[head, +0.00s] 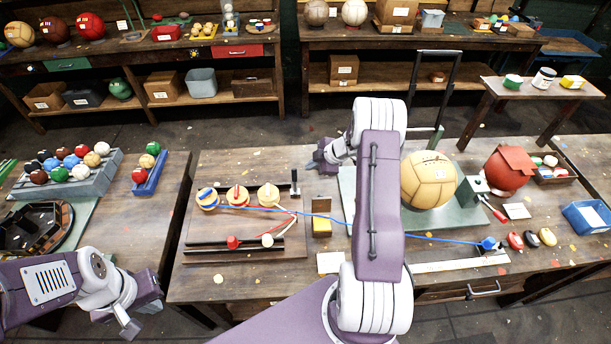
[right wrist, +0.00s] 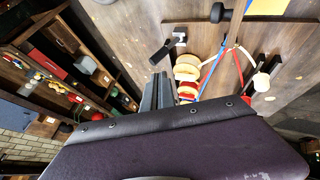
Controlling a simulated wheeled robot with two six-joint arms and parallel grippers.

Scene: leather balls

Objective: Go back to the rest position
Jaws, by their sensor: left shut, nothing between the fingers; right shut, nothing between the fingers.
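My left gripper (head: 136,318) is at the lower left of the head view, over the gap in front of the left table. It is shut and empty. My right gripper (head: 318,164) is shut and empty above the back of the middle table, pointing left. Its purple arm crosses the middle of the head view and hides part of the table. The right wrist view shows the wooden board's wound thread spools (right wrist: 187,72) beyond dark finger parts.
The middle table bears a board with spools (head: 268,195), a blue cord (head: 440,239), a tan ball (head: 428,180) on a green base, a red ball (head: 507,170) and a blue bin (head: 588,217). A ball rack (head: 75,185) stands left. Shelves line the back.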

